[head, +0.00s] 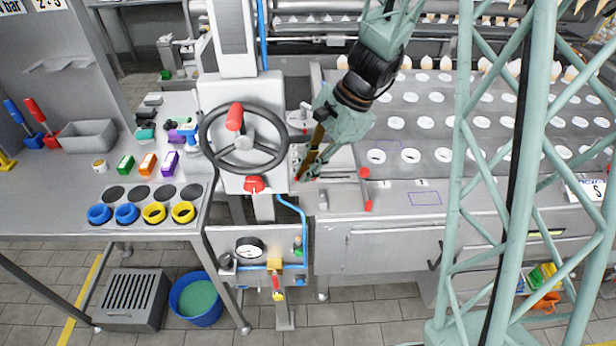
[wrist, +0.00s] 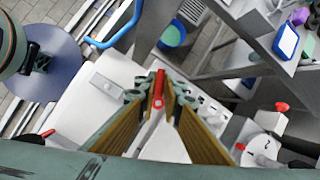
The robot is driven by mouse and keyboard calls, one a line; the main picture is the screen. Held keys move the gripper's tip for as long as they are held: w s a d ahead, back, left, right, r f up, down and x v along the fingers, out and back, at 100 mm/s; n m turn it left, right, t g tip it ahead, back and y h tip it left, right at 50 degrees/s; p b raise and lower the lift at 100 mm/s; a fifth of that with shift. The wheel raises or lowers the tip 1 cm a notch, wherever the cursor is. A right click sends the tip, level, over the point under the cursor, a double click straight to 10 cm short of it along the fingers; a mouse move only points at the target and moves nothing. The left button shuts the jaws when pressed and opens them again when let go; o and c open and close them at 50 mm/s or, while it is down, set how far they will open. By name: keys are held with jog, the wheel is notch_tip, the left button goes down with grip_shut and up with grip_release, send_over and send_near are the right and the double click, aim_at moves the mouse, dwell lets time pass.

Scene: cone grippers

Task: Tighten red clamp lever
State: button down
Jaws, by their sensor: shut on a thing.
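The red clamp lever (wrist: 159,83) shows in the wrist view as a red-tipped handle on a pale metal arm. It stands between the two fingers of my gripper (wrist: 160,97), which are shut on its red end. In the head view my gripper (head: 306,174) reaches down to the machine's front left, just right of the black handwheel. A small red tip (head: 299,179) shows at the fingers there. The fingers hide most of the lever in the head view, and its pivot is hard to make out.
The black handwheel (head: 243,139) with a red handle stands close left of my gripper. A red-ended bar (head: 365,188) lies to the right. A red knob (wrist: 282,107) shows on the right in the wrist view. A plate with several white discs fills the right side.

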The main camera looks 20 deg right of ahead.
jog(key=m, duration=0.1)
jog(key=m+t+b, duration=0.1)
jog(key=shift+w+a+f+m, duration=0.1)
jog(key=shift+w+m, duration=0.15)
jog(key=shift+m, duration=0.15)
jog(key=shift+w+m+t+h+b, duration=0.2)
jog(key=shift+m+t+h+b, duration=0.1)
jog(key=shift+m+b, duration=0.25)
jog(key=shift+w+m+t+h+b, duration=0.2)
jog(key=shift+m+t+b, duration=0.1)
jog(key=shift+m, duration=0.45)
jog(key=c, duration=2.8)
grip_release()
jog(key=shift+s+r, duration=0.1)
jog(key=shift+r, duration=0.15)
jog(key=shift+v, duration=5.8)
